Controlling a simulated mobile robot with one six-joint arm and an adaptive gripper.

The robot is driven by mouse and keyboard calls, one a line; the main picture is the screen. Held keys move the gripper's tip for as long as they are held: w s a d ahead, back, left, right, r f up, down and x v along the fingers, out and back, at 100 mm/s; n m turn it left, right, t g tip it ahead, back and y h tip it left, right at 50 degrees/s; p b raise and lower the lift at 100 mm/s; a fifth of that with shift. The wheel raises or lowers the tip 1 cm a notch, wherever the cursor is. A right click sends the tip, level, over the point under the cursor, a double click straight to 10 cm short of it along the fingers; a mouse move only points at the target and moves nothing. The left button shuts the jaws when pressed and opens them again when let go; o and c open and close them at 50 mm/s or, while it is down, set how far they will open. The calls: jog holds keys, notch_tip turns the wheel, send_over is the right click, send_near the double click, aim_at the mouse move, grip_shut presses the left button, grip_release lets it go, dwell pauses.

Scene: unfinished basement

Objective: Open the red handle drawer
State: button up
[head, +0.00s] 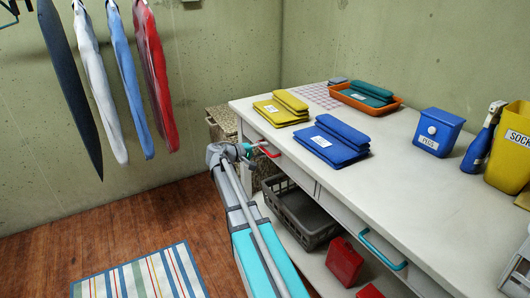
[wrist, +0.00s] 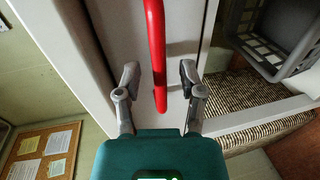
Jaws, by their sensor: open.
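The red handle (head: 270,152) is on the left drawer of the white table, near its left end. In the wrist view the red handle (wrist: 156,50) runs down from the top edge, and its lower end lies between my fingers. The white drawer front (wrist: 115,32) is behind it and looks closed. My gripper (head: 259,146) is at the handle in the head view, partly hiding it. In the wrist view my gripper (wrist: 160,78) is open, with one finger on each side of the handle and gaps between.
A blue handle (head: 383,250) is on another drawer to the right. Under the tabletop are a grey crate (head: 300,210) and red containers (head: 344,262). Folded cloths and bins stand on the tabletop (head: 400,150). A striped rug (head: 140,275) lies on the floor at left.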

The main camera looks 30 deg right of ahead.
jog(key=shift+d+f, duration=0.1)
jog(key=shift+d, duration=0.35)
grip_shut()
